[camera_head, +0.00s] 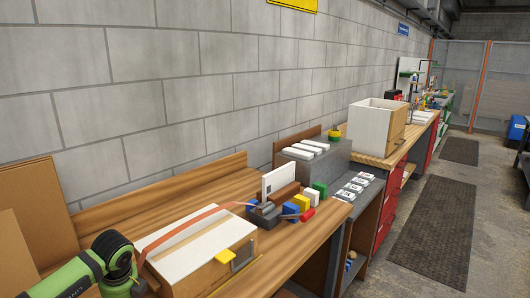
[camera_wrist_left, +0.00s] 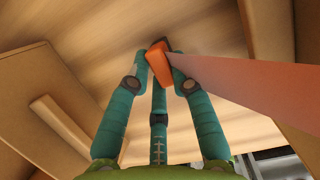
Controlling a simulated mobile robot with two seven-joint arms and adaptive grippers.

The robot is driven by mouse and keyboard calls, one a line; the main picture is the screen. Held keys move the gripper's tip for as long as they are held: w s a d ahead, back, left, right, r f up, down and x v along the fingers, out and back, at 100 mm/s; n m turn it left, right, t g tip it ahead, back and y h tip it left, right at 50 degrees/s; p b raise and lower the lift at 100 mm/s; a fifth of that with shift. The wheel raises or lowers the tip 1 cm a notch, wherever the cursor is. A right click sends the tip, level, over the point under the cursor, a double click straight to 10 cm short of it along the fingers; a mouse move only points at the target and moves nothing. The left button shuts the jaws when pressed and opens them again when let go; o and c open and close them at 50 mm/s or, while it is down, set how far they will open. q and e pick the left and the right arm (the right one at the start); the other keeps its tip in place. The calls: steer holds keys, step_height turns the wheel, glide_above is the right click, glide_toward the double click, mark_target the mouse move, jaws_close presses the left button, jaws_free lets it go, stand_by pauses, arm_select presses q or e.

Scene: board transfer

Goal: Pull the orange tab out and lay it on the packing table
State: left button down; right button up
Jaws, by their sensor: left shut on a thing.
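The orange tab (camera_head: 187,228) is a long flat strip that slants across the white top of a wooden box (camera_head: 190,278) in the head view. In the left wrist view its orange end (camera_wrist_left: 160,64) sits between the teal fingers of my left gripper (camera_wrist_left: 160,58), which is shut on it. The rest of the strip runs off to the right edge there. In the head view my green left arm comes in at the lower left, and its fingers are hard to make out. The packing table (camera_head: 215,187) has a wooden top. My right gripper is not in view.
Brown cardboard (camera_head: 40,215) stands at the left. A white card (camera_head: 280,178), small coloured blocks (camera_head: 302,202) and a grey unit (camera_head: 325,165) stand farther right. Some bare tabletop lies behind the box.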

arm_select(q)
steer(key=shift+w+d+r, duration=0.15)
steer(key=shift+w+r, duration=0.1)
steer(key=shift+r, duration=0.1)
steer(key=shift+r+p, duration=0.55)
steer(key=shift+r, duration=0.3)
steer(key=shift+w+d+r, duration=0.1)
steer(key=shift+r, duration=0.15)
steer(key=shift+r+p, duration=0.15)
steer(key=shift+p, duration=0.2)
steer(key=shift+s+r+p, duration=0.2)
steer(key=shift+r+p, duration=1.15)
steer(key=shift+r, duration=0.85)
